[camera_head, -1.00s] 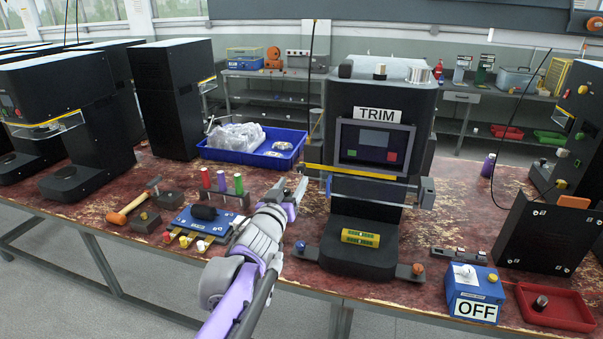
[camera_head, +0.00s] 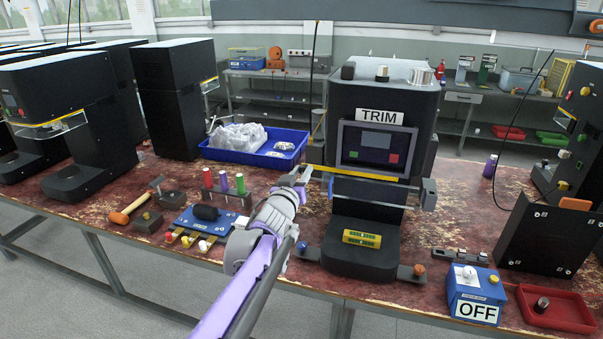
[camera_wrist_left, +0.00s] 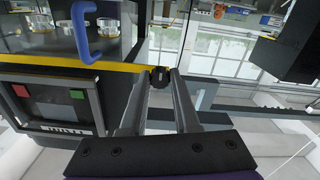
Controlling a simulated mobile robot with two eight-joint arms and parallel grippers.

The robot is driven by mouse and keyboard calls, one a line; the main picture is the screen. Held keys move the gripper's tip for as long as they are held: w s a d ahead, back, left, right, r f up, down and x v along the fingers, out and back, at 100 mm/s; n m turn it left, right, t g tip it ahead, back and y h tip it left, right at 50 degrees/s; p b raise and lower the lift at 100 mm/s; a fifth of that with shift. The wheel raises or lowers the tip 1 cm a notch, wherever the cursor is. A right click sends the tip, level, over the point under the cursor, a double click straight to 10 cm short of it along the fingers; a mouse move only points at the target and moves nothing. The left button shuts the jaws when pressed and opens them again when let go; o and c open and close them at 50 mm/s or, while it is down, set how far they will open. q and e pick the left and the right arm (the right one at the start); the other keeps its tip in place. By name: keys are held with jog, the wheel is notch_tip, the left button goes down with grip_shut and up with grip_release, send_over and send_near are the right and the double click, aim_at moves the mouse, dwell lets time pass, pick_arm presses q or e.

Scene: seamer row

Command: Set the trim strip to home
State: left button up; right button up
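The machine labelled TRIM (camera_head: 379,117) stands mid-table with a dark screen panel on its front. A yellow strip (camera_head: 360,175) runs across below the panel, with a clear guard under it and a grey block (camera_head: 428,194) at its right end. My left gripper (camera_head: 298,177) is at the strip's left end. In the left wrist view the yellow strip (camera_wrist_left: 75,63) ends near a small dark knob (camera_wrist_left: 160,78). The knob sits between the fingertips of my left gripper (camera_wrist_left: 161,76), which stand apart; I cannot tell whether they touch it. My right gripper is not in view.
A blue bin (camera_head: 285,150) with a clear bag stands behind my arm. A blue plate (camera_head: 203,222) and a hammer (camera_head: 128,208) lie left. A blue OFF box (camera_head: 476,293) and a red tray (camera_head: 556,308) are front right. A blue handle (camera_wrist_left: 86,32) shows in the wrist view.

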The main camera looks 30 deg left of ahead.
pick_arm(q)
grip_shut()
dwell(1.0)
